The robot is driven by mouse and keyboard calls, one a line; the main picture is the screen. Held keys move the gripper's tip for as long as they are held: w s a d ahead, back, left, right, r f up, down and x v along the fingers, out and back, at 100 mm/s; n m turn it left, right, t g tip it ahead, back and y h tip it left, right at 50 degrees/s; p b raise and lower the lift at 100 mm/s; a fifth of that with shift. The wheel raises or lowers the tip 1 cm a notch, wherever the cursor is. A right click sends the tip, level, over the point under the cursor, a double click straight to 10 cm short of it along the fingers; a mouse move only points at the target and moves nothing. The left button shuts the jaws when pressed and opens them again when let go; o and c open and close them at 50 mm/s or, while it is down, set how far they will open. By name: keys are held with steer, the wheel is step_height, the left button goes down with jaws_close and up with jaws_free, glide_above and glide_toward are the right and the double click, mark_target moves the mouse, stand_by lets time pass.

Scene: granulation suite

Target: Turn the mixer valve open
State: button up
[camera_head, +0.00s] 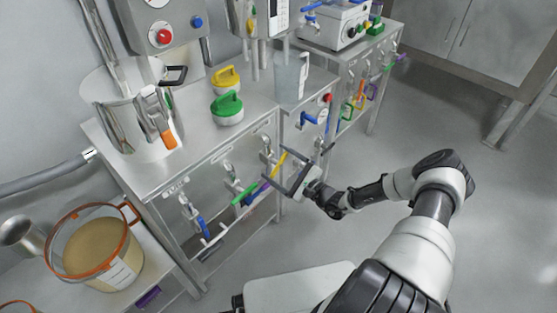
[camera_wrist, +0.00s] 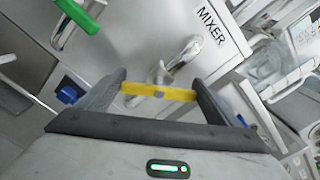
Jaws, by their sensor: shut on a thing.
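The mixer valve has a yellow lever handle (camera_wrist: 135,88) on a silver metal body (camera_wrist: 180,57). A printed MIXER label (camera_wrist: 211,27) is on the panel beside it in the wrist view. My gripper (camera_wrist: 158,84) has its two dark fingers at the two ends of the yellow bar and is shut on it. The bar lies nearly level across the wrist picture. In the head view the yellow handle (camera_head: 278,164) shows at the front of the steel bench, partly hidden by my gripper (camera_head: 296,166).
A green valve handle (camera_head: 243,195) is close on the left, also in the wrist view (camera_wrist: 77,14). A blue handle (camera_head: 202,228) is farther left. On the bench (camera_head: 190,172) stand yellow (camera_head: 226,79) and green (camera_head: 227,109) lidded items. Open floor (camera_head: 440,110) lies right.

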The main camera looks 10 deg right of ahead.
steer(key=n+p, duration=0.3)
steer(key=n, duration=0.2)
steer(key=shift+s+a+n, duration=0.1)
steer(key=shift+n, duration=0.2)
steer(key=shift+f+n+p, duration=0.15)
steer(key=shift+n+p, duration=0.4)
steer(key=shift+n, duration=0.55)
steer(key=shift+f+n+p, duration=0.15)
steer(key=shift+n+p, duration=0.35)
steer(key=shift+n, duration=0.6)
steer(key=o, duration=0.9)
steer(key=p+v, duration=0.1)
steer(key=v, duration=1.6)
steer(key=shift+s, duration=0.15)
